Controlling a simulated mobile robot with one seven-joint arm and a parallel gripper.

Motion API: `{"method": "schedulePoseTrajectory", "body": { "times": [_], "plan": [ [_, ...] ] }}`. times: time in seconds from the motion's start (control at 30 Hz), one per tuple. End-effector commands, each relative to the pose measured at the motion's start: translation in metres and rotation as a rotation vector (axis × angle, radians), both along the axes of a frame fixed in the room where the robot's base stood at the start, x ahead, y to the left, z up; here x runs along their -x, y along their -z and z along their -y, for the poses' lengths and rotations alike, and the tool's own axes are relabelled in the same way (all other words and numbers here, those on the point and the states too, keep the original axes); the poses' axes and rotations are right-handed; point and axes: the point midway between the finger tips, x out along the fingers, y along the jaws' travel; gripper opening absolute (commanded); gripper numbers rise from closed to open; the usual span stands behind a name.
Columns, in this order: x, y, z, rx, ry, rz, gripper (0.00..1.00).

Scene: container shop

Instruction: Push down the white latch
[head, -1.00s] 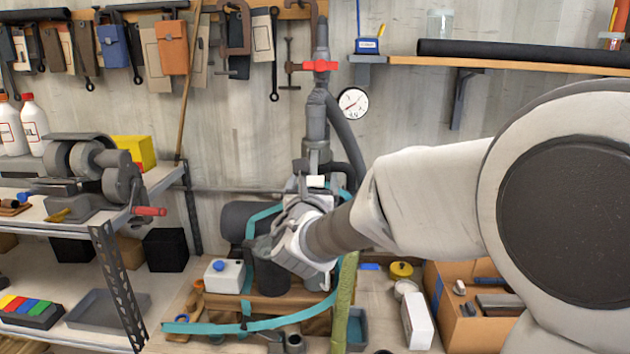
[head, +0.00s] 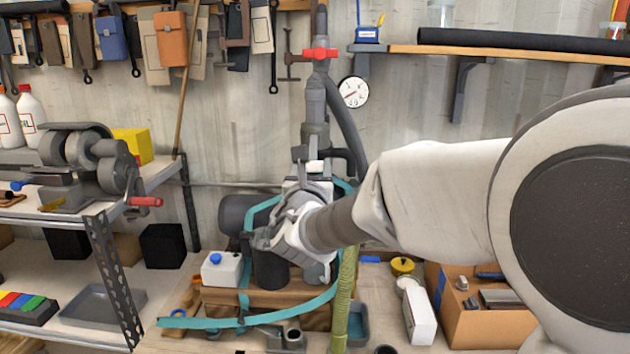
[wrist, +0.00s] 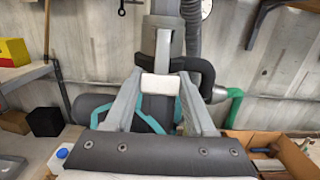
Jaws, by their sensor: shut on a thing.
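The white latch (head: 316,166) is a small white block on the grey pipe assembly (head: 315,110), below the red valve handle. It also shows in the wrist view (wrist: 161,87), in the middle, between my two finger ends. My gripper (head: 313,182) reaches the assembly from the front right. In the wrist view its grey fingers slant in from both sides and are closed on the white latch. The front face of the latch is visible; its sides are hidden by the fingertips.
A black curved handle (wrist: 206,72) and a ribbed hose (head: 345,125) are close on the right of the latch. Teal hose (head: 240,322) loops below. A metal shelf (head: 160,182) stands left, a cardboard box (head: 490,328) right. A wall shelf (head: 520,57) is at upper right.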

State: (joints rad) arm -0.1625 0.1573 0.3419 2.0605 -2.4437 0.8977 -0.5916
Motion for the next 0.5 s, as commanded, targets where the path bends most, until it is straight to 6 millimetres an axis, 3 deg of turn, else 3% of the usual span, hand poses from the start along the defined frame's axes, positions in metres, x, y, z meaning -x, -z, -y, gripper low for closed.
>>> {"method": "schedulePoseTrajectory", "body": {
  "times": [0.5],
  "plan": [
    [-0.0062, 0.0058, 0.0001, 0.002, 0.000, 0.130, 0.00]
  ]
}}
